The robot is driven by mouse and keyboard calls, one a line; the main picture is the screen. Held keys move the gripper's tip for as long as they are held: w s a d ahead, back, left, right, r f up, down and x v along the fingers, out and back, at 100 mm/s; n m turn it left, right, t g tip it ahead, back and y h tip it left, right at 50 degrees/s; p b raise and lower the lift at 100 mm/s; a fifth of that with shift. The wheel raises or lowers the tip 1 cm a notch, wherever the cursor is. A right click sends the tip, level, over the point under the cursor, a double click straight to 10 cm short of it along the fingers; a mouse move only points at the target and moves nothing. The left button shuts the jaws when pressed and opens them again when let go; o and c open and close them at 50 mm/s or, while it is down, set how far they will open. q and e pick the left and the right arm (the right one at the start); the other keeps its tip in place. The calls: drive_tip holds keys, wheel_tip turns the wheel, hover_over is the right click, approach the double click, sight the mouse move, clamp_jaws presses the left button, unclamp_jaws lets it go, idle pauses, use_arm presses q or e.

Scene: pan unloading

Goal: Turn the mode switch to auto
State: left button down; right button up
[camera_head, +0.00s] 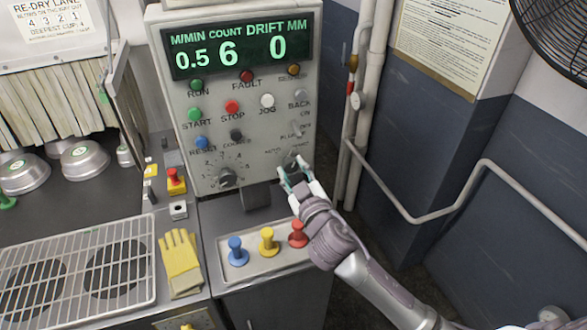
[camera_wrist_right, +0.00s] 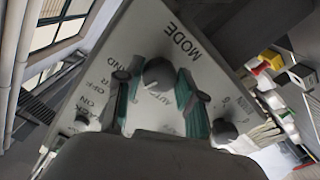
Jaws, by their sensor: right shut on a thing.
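The mode switch is a dark round knob (camera_wrist_right: 158,73) under the word MODE on the grey control panel (camera_wrist_right: 205,45), in the right wrist view. The labels HAND and AUTO show beside it, partly covered. My right gripper (camera_head: 293,180) is at the lower right of the panel in the head view, where its fingers hide most of the switch. In the wrist view its green-padded fingers sit on either side of the knob and are shut on it. I cannot tell which way the knob points. My left gripper is not in view.
Above are the display (camera_head: 240,45), several buttons and small switches. A speed dial (camera_head: 227,177) sits lower left. Below, a tray (camera_head: 240,268) holds blue, yellow and red plungers beside yellow gloves (camera_head: 181,262). Pipes (camera_head: 360,110) run close on the right.

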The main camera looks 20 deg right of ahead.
drive_tip(key=n+p, duration=0.2)
drive_tip(key=n, duration=0.4)
drive_tip(key=shift+r+n, duration=0.15)
drive_tip(key=shift+n, duration=0.15)
drive_tip(key=n+p, duration=0.2)
drive_tip(key=n, duration=0.4)
idle(0.4)
drive_tip(key=o, duration=1.1)
drive_tip(key=shift+o, duration=0.2)
drive_tip(key=s, duration=1.2)
drive_tip(key=shift+d, duration=0.25)
